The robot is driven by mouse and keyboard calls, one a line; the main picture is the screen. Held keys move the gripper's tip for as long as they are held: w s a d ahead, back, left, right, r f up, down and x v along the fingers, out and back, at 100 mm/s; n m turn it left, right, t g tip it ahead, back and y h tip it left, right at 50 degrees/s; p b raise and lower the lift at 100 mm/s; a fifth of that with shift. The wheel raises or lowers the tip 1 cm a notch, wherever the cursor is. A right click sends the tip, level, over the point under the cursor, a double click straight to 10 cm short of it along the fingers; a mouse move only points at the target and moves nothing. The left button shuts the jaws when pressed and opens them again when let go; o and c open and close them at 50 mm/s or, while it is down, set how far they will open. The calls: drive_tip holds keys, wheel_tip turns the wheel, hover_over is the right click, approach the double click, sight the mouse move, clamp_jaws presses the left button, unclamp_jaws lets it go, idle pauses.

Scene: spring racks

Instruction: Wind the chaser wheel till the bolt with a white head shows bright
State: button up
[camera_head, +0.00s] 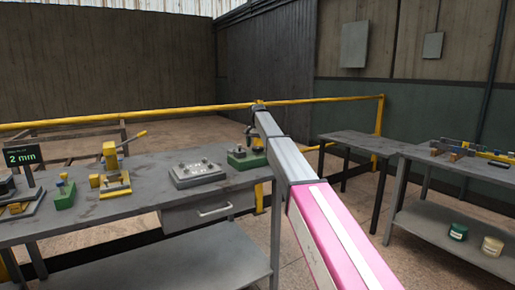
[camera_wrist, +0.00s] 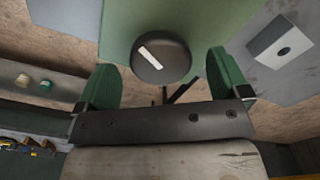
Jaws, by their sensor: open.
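A dark round wheel (camera_wrist: 160,58) with a white stripe on its face lies between my fingers in the wrist view, over a green base. My gripper (camera_wrist: 160,70) is open, with one green finger on each side of the wheel and a gap visible on both sides. In the head view my gripper (camera_head: 252,138) is small and partly hidden by my arm, above the green base (camera_head: 243,161) at the right end of the bench. A grey plate (camera_head: 197,176) with several small bolts lies left of it. I cannot tell which bolt has a white head or whether any is bright.
The bench (camera_head: 140,193) also holds a yellow lever press (camera_head: 111,165), a green block (camera_head: 64,197) and a "2 mm" sign (camera_head: 22,156). Another bench (camera_head: 455,168) stands at the right.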

sight(259, 147)
wheel_tip(259, 147, up, 9)
drive_tip(key=shift+r, duration=0.15)
drive_tip(key=shift+n, duration=0.3)
drive_tip(key=f+n, duration=0.3)
drive_tip(key=n, duration=0.3)
drive_tip(key=f+n, duration=0.4)
drive_tip(key=n, duration=0.3)
drive_tip(key=f+n, duration=0.4)
drive_tip(key=n, duration=0.3)
drive_tip(key=shift+w+d, duration=0.15)
drive_tip(key=shift+d, duration=0.1)
drive_tip(key=shift+r, duration=0.1)
drive_tip(key=c, duration=0.9)
